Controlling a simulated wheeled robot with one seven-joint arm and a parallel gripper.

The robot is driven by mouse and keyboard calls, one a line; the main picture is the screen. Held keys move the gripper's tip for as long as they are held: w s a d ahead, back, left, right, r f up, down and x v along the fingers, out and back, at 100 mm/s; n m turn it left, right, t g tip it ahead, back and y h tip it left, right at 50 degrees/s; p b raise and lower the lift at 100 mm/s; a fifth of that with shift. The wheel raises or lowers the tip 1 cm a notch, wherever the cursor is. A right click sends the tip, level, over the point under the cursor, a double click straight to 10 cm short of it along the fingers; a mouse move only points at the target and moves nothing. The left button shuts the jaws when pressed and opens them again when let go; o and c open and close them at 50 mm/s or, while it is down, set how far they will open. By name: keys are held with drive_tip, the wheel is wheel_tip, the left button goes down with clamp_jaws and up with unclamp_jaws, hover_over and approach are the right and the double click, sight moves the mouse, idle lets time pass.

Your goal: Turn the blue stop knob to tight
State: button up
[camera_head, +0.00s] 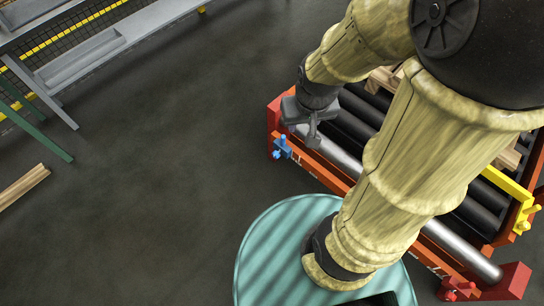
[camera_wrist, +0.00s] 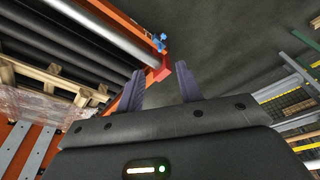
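The blue stop knob (camera_head: 281,147) sits on the orange side rail of the roller conveyor, near its left end. It also shows in the wrist view (camera_wrist: 158,42), small, beyond the fingertips. Its tight and loose marks are too small to read. My gripper (camera_head: 313,135) hangs just right of the knob in the head view, near the rail, apart from the knob. In the wrist view my gripper (camera_wrist: 160,68) has its two fingers spread with nothing between them.
The conveyor's steel roller (camera_head: 336,154) and dark rollers lie behind the rail. A yellow knob (camera_head: 527,216) and a red knob (camera_head: 457,289) sit farther right. A wooden pallet (camera_wrist: 50,78) shows in the wrist view.

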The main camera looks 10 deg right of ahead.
drive_tip(key=o, duration=0.5)
drive_tip(key=shift+w+f, duration=0.1)
drive_tip(key=w+a+f+t+b, duration=0.2)
drive_tip(key=w+a+f+b, duration=0.2)
drive_tip(key=w+f+b, duration=0.4)
drive_tip(key=w+a+f+t+b, duration=0.3)
drive_tip(key=w+f+b, duration=0.6)
drive_tip(key=w+f, duration=0.1)
drive_tip(key=shift+a+f, duration=0.35)
drive_tip(key=shift+f, duration=0.55)
drive_tip(key=w+a+f+t+h+b, duration=0.1)
drive_tip(key=w+a+f+h+b, duration=0.15)
drive_tip(key=f+b, duration=0.7)
drive_tip(key=w+a+f+t+h+b, duration=0.1)
drive_tip(key=w+f+t+h+b, duration=0.15)
drive_tip(key=f+b, duration=0.65)
drive_tip(key=w+a+f+h+b, duration=0.15)
drive_tip(key=w+f+b, duration=0.3)
drive_tip(key=f, duration=0.85)
drive_tip(key=s+f+h+b, duration=0.4)
drive_tip(key=f+b, duration=0.2)
drive_tip(key=f, duration=0.2)
drive_tip(key=s+a+f+h+b, duration=0.1)
drive_tip(key=s+f+h+b, duration=0.3)
drive_tip(key=f+b, duration=0.3)
wheel_tip(320, 180, down, 2)
drive_tip(key=shift+a+f, duration=0.1)
drive_tip(key=shift+a, duration=0.15)
drive_tip(key=shift+g, duration=0.25)
